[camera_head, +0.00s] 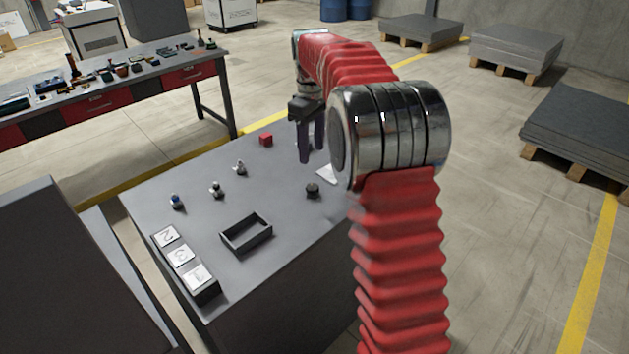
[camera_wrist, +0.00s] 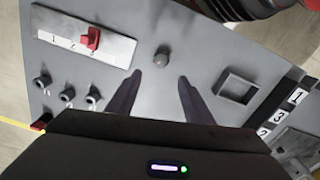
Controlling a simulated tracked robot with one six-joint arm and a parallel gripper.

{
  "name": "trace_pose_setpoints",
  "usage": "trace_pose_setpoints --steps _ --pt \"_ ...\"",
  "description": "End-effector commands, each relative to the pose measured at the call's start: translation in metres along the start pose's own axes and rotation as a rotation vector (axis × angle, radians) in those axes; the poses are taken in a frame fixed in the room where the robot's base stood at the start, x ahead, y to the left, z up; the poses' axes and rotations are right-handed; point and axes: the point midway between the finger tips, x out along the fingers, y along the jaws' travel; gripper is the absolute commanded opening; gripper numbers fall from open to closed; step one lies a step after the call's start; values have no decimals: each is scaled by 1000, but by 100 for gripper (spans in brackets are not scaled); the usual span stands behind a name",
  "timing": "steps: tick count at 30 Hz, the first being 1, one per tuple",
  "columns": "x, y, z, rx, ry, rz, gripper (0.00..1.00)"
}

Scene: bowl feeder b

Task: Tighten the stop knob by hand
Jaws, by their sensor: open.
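A small dark round knob (camera_head: 312,190), which I take for the stop knob, stands on the grey table top. In the wrist view the same knob (camera_wrist: 161,56) shows as a grey rounded top just beyond my fingertips, roughly centred between them. My gripper (camera_head: 311,155) is open and empty above the table. Its two dark fingers also show in the wrist view (camera_wrist: 160,77), spread apart with the knob not between them. I cannot tell the exact height of the fingertips over the table.
An open dark tray (camera_head: 229,244) and number blocks (camera_head: 181,255) stand near the table's front left. Several small fittings (camera_head: 216,189) and a red block (camera_head: 265,140) are further back. A pale plate with a red lever (camera_wrist: 92,38) lies near the knob. A workbench (camera_head: 110,85) stands behind.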

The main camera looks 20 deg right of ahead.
Motion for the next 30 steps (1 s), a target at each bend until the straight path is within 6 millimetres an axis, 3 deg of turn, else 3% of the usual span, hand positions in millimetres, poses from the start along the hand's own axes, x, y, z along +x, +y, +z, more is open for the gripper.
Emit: trace_pose_setpoints --steps 21,30 --pt "107 -1 0 -1 -3 -3 47" --pt "119 -1 -1 -1 0 0 47"
